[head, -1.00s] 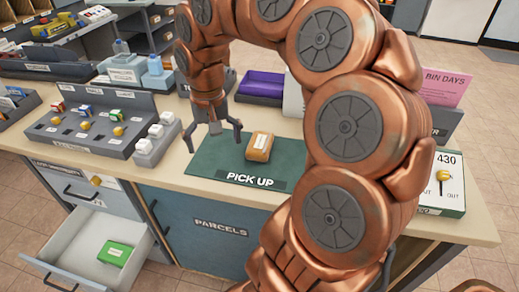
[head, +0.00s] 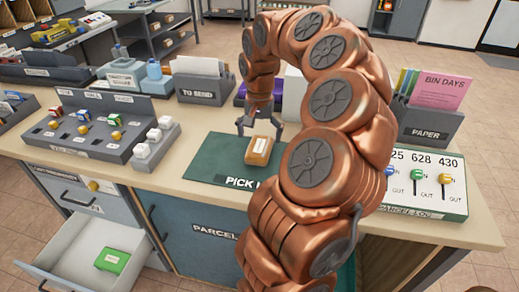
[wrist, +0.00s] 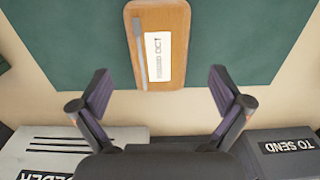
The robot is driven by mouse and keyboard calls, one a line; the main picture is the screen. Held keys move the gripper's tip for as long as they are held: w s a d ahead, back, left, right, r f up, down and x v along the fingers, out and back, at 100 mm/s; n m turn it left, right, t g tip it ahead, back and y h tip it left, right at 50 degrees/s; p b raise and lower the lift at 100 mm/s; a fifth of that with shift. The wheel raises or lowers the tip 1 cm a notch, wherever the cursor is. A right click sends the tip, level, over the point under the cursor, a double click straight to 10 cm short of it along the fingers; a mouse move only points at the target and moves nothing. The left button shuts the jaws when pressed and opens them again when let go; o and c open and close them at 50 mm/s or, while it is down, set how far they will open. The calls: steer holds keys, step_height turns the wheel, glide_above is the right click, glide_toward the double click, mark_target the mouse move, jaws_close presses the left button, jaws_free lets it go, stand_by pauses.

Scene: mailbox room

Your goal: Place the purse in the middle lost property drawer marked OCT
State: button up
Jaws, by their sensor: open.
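The purse (head: 259,151) is a small orange-tan block with a white label. It lies on the green PICK UP mat (head: 213,160). In the wrist view the purse (wrist: 177,62) shows a grey strip and a label reading OCT. My gripper (head: 259,128) is open and empty, pointing down at the purse's far end. In the wrist view the purse lies ahead of the spread fingers (wrist: 162,92), not between them. An open drawer (head: 58,268) at the lower left holds a green box (head: 112,260). I cannot read an OCT mark on any drawer.
A switch panel (head: 100,125) and white blocks (head: 153,137) stand left of the mat. The TO SEND holder (head: 203,88) is behind it. The paper rack (head: 428,125) and parcel log board (head: 425,185) stand at right. A PARCELS door (head: 200,235) is below the counter.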

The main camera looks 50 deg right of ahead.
mark_target(260, 146)
steer(key=shift+s+a+f+p, duration=0.15)
steer(key=shift+f+p, duration=0.2)
steer(key=shift+f, duration=1.7)
steer(key=shift+c, duration=0.2)
steer(key=c, duration=1.4)
